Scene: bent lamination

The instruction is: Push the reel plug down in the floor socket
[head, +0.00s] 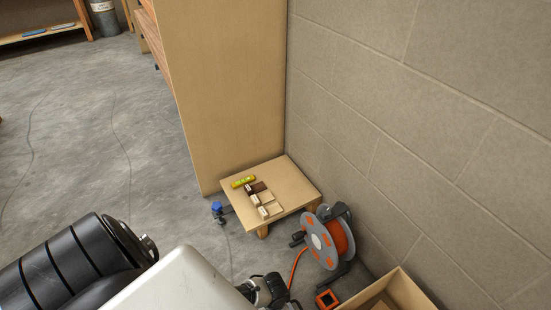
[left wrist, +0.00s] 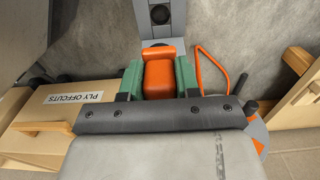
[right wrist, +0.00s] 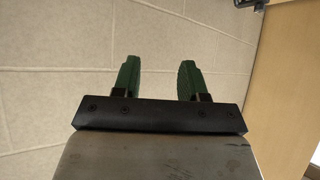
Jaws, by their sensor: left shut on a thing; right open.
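My left gripper (left wrist: 159,82) is shut on the orange reel plug (left wrist: 159,74), with a green finger on each side. An orange cable (left wrist: 198,58) loops beside it towards the cable reel, which stands upright by the wall in the head view (head: 330,238). A grey part with a round black spot (left wrist: 160,14) lies just beyond the plug; I cannot tell whether it is the floor socket. The plug's lower end is hidden, so I cannot tell how it sits. My right gripper (right wrist: 158,82) is open and empty, with the block wall behind it.
A cardboard box labelled PLY OFFCUTS (left wrist: 75,108) stands near the left gripper. A low wooden table (head: 287,182) holds a yellow level (head: 243,182) and small wood samples. A blue plug (head: 217,207) is by its left edge. A tall cabinet (head: 225,80) stands behind. Floor at left is mostly clear.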

